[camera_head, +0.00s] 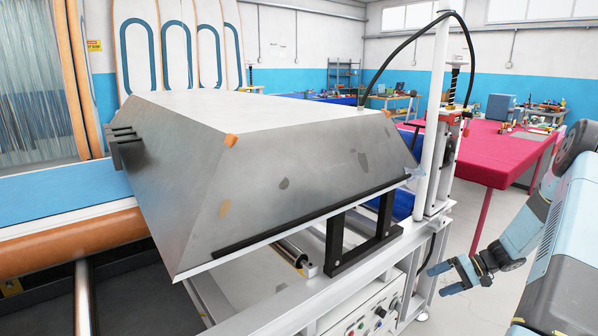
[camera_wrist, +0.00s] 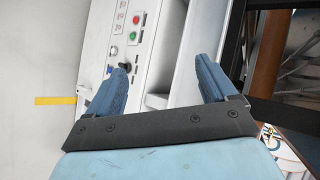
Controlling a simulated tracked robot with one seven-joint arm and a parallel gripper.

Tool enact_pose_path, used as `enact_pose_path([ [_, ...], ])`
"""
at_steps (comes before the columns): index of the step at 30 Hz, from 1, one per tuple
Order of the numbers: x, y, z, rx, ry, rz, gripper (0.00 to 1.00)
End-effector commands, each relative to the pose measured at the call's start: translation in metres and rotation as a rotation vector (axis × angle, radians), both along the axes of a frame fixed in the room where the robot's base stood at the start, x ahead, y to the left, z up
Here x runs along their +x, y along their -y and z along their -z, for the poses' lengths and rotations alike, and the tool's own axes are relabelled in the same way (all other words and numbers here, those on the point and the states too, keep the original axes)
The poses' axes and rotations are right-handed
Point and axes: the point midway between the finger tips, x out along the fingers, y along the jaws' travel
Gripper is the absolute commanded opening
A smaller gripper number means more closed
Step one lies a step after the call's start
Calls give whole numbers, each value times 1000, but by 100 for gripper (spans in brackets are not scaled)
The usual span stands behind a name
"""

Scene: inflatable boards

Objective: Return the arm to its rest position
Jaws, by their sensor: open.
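My gripper (camera_head: 440,281) hangs at the right of the head view, in front of the white machine frame. It is blue with a dark wrist joint, and it points left and slightly down. In the wrist view my gripper (camera_wrist: 162,70) shows two blue fingers spread apart with nothing between them. My arm is bent, with its upper links at the right edge of the head view. The gripper appears apart from the frame in the head view.
A large grey metal hood (camera_head: 300,160) sits over the white machine frame (camera_head: 290,318). A control panel (camera_head: 375,312) with buttons also shows in the wrist view (camera_wrist: 130,45). A red table (camera_head: 480,150) stands behind. Grey floor (camera_head: 455,240) lies open between the frame and my arm.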

Motion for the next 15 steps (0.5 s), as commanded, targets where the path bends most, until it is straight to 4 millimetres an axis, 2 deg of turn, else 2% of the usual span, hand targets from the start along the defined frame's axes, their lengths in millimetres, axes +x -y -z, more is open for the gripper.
enact_pose_path([
  [1,0,-7,-16,-30,-4,-21,85],
  [3,-1,-16,-35,-69,-15,-43,85],
  [15,-20,-69,-137,-299,-52,-138,85],
])
